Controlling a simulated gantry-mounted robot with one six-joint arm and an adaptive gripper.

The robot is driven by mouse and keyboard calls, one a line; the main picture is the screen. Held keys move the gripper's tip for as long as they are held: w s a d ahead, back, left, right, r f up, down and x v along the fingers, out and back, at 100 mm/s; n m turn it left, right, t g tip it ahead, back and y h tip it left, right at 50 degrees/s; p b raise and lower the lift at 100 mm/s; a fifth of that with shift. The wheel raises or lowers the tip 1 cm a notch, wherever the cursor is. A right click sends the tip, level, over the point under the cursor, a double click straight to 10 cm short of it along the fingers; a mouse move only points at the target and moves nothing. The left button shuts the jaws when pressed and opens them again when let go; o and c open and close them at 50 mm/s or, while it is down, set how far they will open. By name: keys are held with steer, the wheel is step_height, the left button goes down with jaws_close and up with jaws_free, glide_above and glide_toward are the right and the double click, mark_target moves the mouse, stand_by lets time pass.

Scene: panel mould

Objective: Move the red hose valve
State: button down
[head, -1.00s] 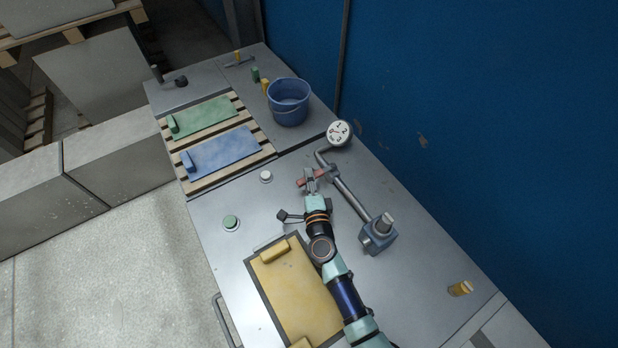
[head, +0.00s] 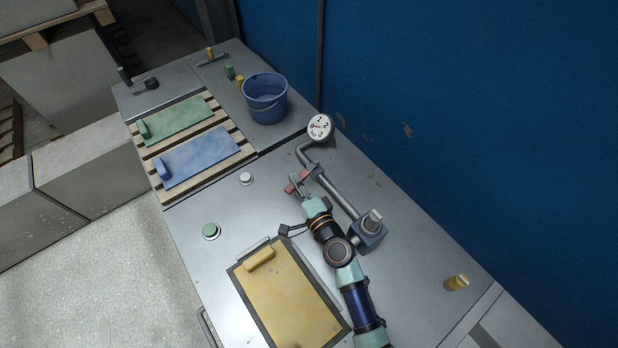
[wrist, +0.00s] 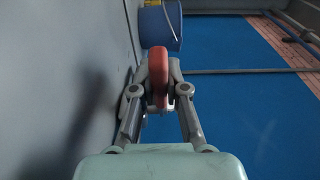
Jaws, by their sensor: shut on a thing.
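The red hose valve handle (head: 298,182) sits on a grey pipe (head: 338,193) that runs along the bench. My gripper (head: 297,188) is at the handle, with its fingers closed on it. In the wrist view the red handle (wrist: 158,76) stands upright between the two fingertips of my gripper (wrist: 159,88). A round white dial (head: 319,127) with the numbers 1, 2 and 3 and a red pointer stands at the pipe's far end. The valve body under the handle is partly hidden by my fingers.
A blue bucket (head: 265,100) stands beyond the dial. A pallet (head: 240,141) at the back left holds a blue panel and a green panel. A yellow panel (head: 285,300) lies in a mould left of my arm. A blue-grey block (head: 370,235) is at the pipe's near end.

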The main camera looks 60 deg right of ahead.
steer(key=c, duration=1.2)
jaws_free()
steer(key=shift+o, duration=0.2)
steer(key=shift+s+a, duration=0.1)
steer(key=v, duration=1.1)
steer(key=shift+s+a, duration=0.15)
steer(key=shift+s, duration=0.2)
steer(key=shift+c, duration=0.2)
